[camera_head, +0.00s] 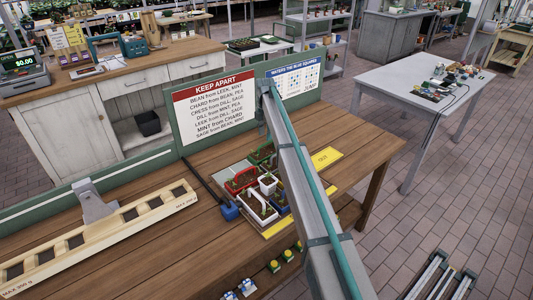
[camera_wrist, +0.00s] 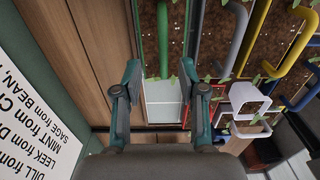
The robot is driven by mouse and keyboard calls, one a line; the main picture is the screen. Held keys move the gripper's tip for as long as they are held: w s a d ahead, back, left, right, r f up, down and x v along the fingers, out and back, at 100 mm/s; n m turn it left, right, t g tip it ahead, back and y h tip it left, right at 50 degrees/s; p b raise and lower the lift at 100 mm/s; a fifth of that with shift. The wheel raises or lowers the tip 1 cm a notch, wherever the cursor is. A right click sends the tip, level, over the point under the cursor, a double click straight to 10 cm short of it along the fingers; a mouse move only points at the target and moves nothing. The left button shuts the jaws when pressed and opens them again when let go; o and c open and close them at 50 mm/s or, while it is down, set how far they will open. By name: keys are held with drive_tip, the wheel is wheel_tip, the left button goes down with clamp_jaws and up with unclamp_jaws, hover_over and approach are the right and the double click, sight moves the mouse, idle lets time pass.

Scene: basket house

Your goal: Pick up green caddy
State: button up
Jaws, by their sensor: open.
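The green caddy (camera_head: 262,153) stands at the back of the caddy group on the wooden table, partly hidden by my arm in the head view. In the wrist view a green-handled caddy (camera_wrist: 163,45) with brown soil and small seedlings lies at the top centre, running past the upper edge. My gripper (camera_wrist: 160,75) is open there, its two fingers apart on either side of the line of that handle. Nothing is held between them. Pale square tiles show between the fingers. In the head view my gripper is hidden behind my arm.
A red caddy (camera_head: 242,179) and a white caddy (camera_head: 257,207) stand close by. A green board with a rule sign (camera_head: 215,106) rises behind the table. The seedling rail (camera_head: 100,243) lies left.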

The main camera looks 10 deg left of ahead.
sight(266, 149)
drive_tip(key=shift+d+f+p, duration=0.2)
drive_tip(key=shift+f+p, duration=1.1)
drive_tip(key=shift+f, duration=1.65)
drive_tip(key=shift+s, duration=0.1)
clamp_jaws()
